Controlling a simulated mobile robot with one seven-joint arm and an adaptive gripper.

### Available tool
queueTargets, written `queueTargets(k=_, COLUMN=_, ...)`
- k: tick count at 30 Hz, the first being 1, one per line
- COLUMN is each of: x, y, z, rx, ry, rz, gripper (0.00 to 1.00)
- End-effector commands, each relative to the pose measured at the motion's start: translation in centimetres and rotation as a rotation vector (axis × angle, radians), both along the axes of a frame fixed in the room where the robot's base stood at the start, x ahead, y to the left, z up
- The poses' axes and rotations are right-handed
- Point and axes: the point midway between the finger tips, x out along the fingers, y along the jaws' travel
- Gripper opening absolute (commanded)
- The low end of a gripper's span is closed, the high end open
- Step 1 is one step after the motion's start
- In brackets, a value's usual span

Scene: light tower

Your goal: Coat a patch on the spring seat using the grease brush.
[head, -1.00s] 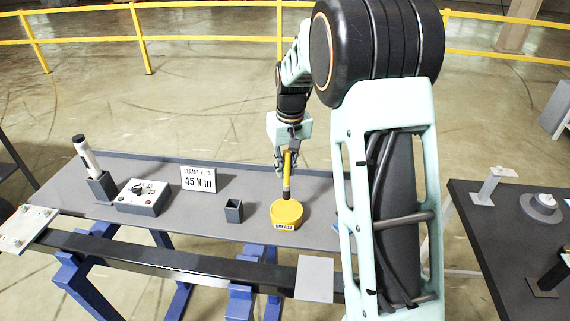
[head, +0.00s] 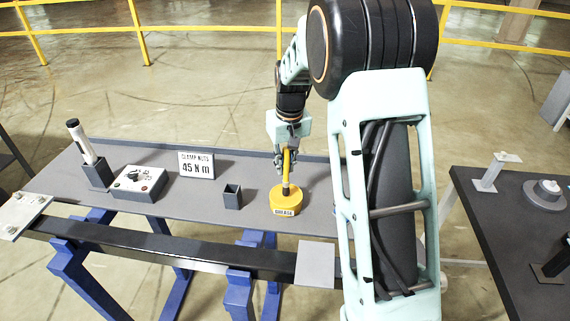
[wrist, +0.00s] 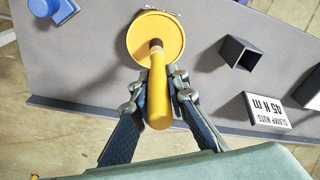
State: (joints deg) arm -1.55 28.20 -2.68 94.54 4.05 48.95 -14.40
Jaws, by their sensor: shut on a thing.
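My gripper (head: 286,158) is shut on the yellow handle of the grease brush (head: 287,170), held nearly upright. In the wrist view the fingers (wrist: 158,95) close on both sides of the brush handle (wrist: 158,100). The brush's dark lower end is at the open top of the yellow grease tin (head: 287,204); the bristles are hidden in or behind it. The tin (wrist: 140,45) stands on the grey bench. A flat grey square pad (head: 316,263) on the black beam at the bench's front looks like the spring seat. It appears bare.
The bench holds a small open square holder (head: 232,197), a "45 N m" sign (head: 196,165), a control box (head: 138,184) and a white-and-black tool in a stand (head: 97,175). A dark table (head: 500,240) with parts stands at right. The black beam (head: 170,250) runs along the front.

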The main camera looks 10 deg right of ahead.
Motion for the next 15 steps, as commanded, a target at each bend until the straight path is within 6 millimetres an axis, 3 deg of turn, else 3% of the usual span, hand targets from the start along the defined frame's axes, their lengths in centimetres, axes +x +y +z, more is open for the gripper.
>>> queueTargets(k=15, x=0.01, y=0.0, z=-0.35, rx=0.0, ry=0.0, rz=0.0, gripper=0.0)
